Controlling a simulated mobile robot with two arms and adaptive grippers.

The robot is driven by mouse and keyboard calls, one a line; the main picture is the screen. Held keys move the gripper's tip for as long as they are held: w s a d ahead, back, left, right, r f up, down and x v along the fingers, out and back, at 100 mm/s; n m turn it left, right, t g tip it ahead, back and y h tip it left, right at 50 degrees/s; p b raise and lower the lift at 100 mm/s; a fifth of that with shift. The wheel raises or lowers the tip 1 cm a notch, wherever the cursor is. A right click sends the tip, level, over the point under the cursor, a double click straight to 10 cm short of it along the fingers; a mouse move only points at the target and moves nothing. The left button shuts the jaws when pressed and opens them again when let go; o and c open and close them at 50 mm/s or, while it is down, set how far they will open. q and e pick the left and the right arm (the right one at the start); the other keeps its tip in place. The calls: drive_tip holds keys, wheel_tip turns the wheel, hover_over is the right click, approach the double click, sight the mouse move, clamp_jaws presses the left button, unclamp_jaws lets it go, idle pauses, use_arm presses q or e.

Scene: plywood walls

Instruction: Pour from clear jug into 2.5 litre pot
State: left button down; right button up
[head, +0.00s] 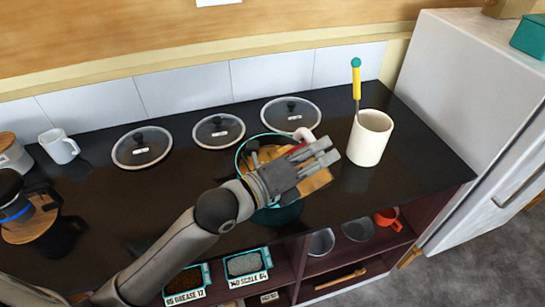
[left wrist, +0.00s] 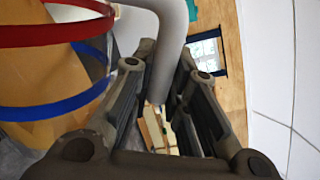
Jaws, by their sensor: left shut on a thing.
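The clear jug shows in the left wrist view by its red band (left wrist: 70,32) and blue band (left wrist: 70,104), with a yellow-brown area behind its wall. Its pale handle (left wrist: 172,45) passes between the fingers of my left gripper (left wrist: 165,100), which is shut on it. In the head view my left gripper (head: 325,152) covers much of the jug; a brown part (head: 318,182) and a pale handle end (head: 303,134) show around it. A teal-rimmed pot (head: 283,215) stands beneath, mostly hidden. Whether anything flows cannot be told. My right gripper is not in view.
A cream crock (head: 370,138) with a yellow-handled utensil (head: 357,85) stands close right of my gripper. Three glass lids (head: 141,148) lie along the back. Shelves (head: 300,262) hold labelled bins below.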

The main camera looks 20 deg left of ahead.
use_arm(q)
drive_tip(key=shift+s+d+r, duration=0.1)
drive_tip(key=shift+s+r, duration=0.2)
drive_tip(key=shift+s, duration=0.15)
drive_tip(key=shift+w+f, duration=0.1)
drive_tip(key=shift+w, duration=0.35)
drive_tip(key=shift+s, duration=0.45)
drive_tip(key=m, duration=0.1)
drive_tip(key=d+f+m, duration=0.1)
drive_tip(key=shift+s+d+m, duration=0.2)
drive_tip(key=shift+s+m, duration=0.15)
drive_tip(key=shift+m, duration=0.05)
drive_tip(key=shift+d+f+m, duration=0.1)
drive_tip(key=shift+m, duration=0.2)
drive_tip(key=shift+s+d+f+m, duration=2.15)
drive_tip(key=shift+f+m, duration=1.15)
drive_tip(key=shift+m, duration=1.2)
wheel_tip(320, 180, up, 7)
drive_tip(key=p, duration=0.7)
drive_tip(key=shift+w+d, duration=0.25)
